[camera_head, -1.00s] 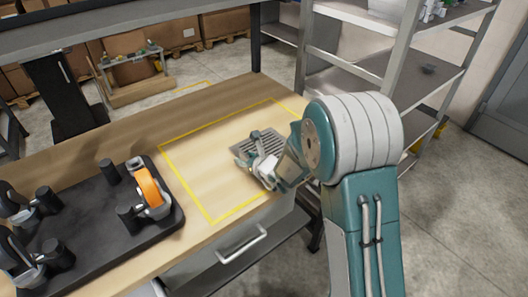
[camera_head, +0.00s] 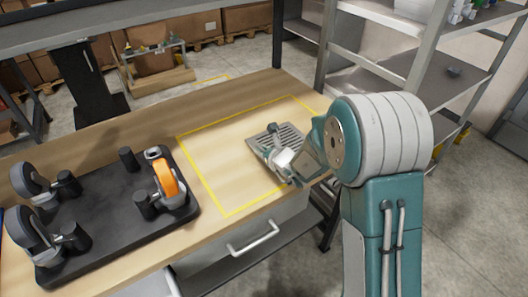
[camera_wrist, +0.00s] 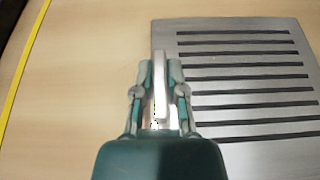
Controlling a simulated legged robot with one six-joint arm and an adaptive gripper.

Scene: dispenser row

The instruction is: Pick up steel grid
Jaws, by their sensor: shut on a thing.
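The steel grid (camera_head: 291,137) is a flat grey plate with several parallel dark slots. It is over the right part of the yellow-outlined area on the wooden bench, and I cannot tell whether it touches the wood. In the wrist view the grid (camera_wrist: 245,85) fills the right side. My gripper (camera_head: 272,148) is at the grid's near left side. In the wrist view my gripper (camera_wrist: 160,75) is shut, with a light metal strip between its fingers at the grid's left edge. The fingers hide part of that edge.
A black tray (camera_head: 110,222) with several caster wheels, one of them orange (camera_head: 165,178), stands on the left of the bench (camera_head: 225,100). The wood between tray and grid is clear. A metal shelf rack (camera_head: 400,65) stands behind on the right.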

